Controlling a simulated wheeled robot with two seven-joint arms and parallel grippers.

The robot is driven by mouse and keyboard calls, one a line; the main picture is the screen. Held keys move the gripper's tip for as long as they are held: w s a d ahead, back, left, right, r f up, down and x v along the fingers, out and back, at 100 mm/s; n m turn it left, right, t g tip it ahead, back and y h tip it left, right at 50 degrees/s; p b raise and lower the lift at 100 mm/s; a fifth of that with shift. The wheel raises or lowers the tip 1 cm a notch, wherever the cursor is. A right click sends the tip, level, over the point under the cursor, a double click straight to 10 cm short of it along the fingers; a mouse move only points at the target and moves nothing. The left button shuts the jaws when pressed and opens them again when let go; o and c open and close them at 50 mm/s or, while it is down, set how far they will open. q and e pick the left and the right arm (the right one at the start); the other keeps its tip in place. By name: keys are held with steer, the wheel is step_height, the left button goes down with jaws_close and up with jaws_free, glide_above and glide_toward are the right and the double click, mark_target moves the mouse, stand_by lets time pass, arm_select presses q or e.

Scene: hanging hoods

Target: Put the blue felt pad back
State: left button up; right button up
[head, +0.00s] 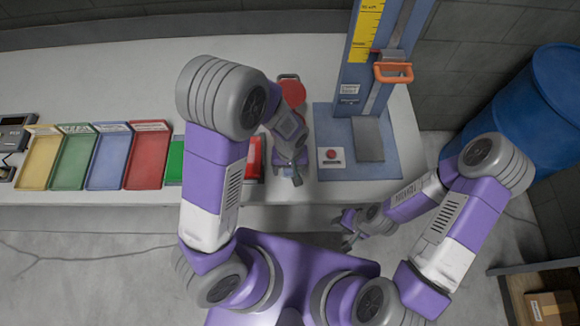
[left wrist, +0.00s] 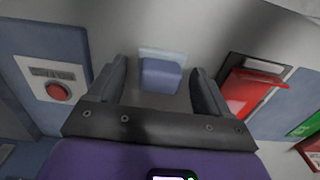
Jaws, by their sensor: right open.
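A small blue block (left wrist: 160,76), which looks like the blue felt pad, is on the pale bench in the left wrist view. A lighter blue strip (left wrist: 162,54) shows along its far edge. My left gripper (head: 292,174) is over the bench front, between the red case and the red-button panel. In the left wrist view its fingers (left wrist: 158,88) are spread on either side of the block, with gaps on both sides. In the head view my left gripper hides the block. My right gripper (head: 346,232) is open and empty in front of the bench.
Yellow (head: 40,160), green (head: 73,160), blue (head: 109,160) and red (head: 147,158) trays stand at left. A red case (head: 253,160) is left of my left gripper, a red-button panel (head: 331,157) right. A blue column (head: 360,85) and blue drum (head: 535,105) stand at right.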

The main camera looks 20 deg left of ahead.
arm_select(q)
step_height(320, 180, up, 8)
steer(key=shift+f+p, duration=0.2)
steer(key=shift+p, duration=0.55)
